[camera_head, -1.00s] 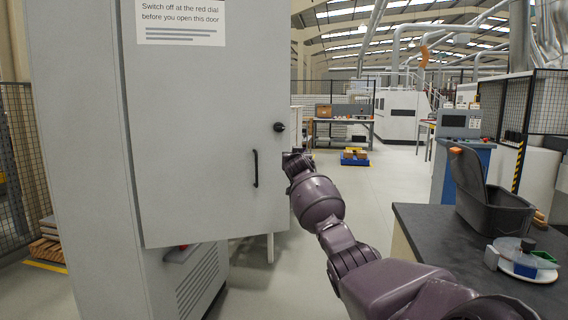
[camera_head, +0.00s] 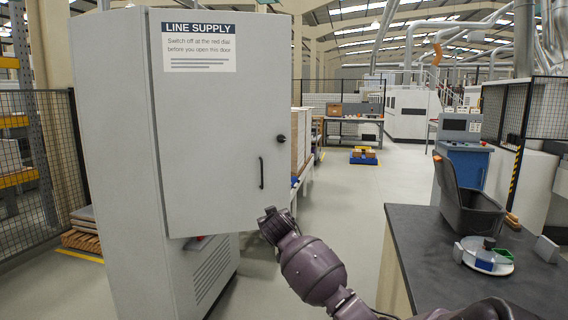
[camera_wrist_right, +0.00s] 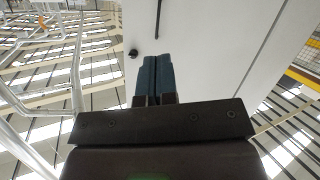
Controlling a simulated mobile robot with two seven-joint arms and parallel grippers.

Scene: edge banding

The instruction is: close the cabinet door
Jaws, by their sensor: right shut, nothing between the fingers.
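The grey cabinet door (camera_head: 220,130) fills the left middle of the head view. It stands out from the cabinet body (camera_head: 118,150), partly open. It carries a LINE SUPPLY label, a black knob (camera_head: 280,138) and a dark vertical handle (camera_head: 261,173). My right gripper (camera_head: 268,216) is near the door's lower right corner, below the handle; I cannot tell whether it touches. In the right wrist view its blue fingertips (camera_wrist_right: 155,62) are together and empty in front of the door (camera_wrist_right: 200,50). The knob (camera_wrist_right: 133,53) and handle (camera_wrist_right: 157,18) also show there. My left gripper is out of view.
A dark worktop (camera_head: 420,240) stands at the right, with an open grey bin (camera_head: 468,205) and a round white tray (camera_head: 488,268). A mesh fence (camera_head: 35,160) is at the left. Open floor (camera_head: 350,195) lies between cabinet and worktop.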

